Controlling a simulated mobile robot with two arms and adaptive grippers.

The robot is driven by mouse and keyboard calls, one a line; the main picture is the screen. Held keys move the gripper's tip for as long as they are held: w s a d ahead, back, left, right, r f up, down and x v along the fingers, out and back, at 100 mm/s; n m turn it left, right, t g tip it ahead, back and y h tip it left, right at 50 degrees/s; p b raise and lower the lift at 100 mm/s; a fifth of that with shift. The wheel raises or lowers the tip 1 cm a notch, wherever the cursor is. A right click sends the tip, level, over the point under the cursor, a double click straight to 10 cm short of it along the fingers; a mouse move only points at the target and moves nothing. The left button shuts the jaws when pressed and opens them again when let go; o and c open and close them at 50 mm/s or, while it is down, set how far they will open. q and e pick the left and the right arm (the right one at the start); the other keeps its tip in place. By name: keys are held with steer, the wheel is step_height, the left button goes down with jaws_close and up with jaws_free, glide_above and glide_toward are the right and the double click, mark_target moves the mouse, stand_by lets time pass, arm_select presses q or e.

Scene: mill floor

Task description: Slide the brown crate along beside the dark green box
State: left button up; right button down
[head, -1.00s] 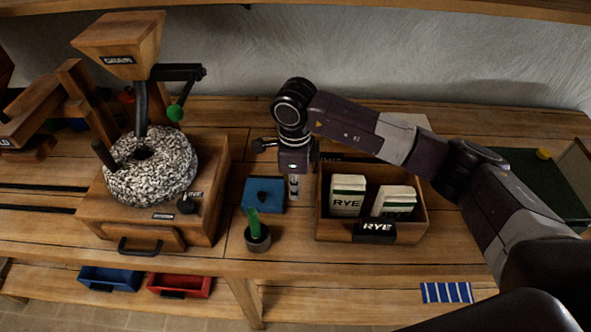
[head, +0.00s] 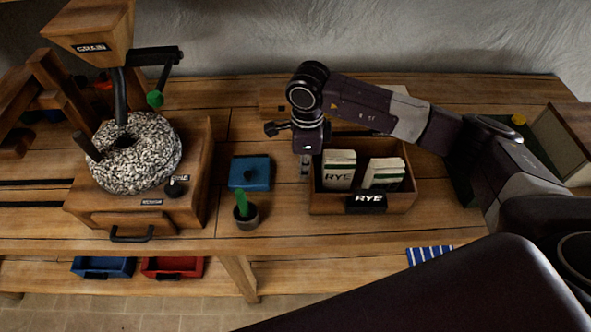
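The brown crate (head: 330,204) stands on the bench with a black RYE label on its front and two white-and-green RYE packets inside. The dark green box (head: 463,188) is to its right, mostly hidden behind my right arm. My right gripper (head: 304,167) points down at the crate's left wall, close to it; I cannot tell if it touches. Its fingers look narrow from here, and I cannot tell if they are open or shut. My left gripper is not in view.
A grain mill (head: 140,185) is farther left. A striped blue cloth (head: 428,254) lies below the bench top's front edge.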

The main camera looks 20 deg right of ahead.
steer(key=b, duration=0.5)
glide_above(353, 186)
steer(key=shift+a+f, duration=0.1)
steer(key=shift+f, duration=0.1)
steer(key=shift+s+d+r, duration=0.1)
steer(key=shift+d+r, duration=0.05)
steer(key=shift+d, duration=0.15)
steer(key=shift+a, duration=0.15)
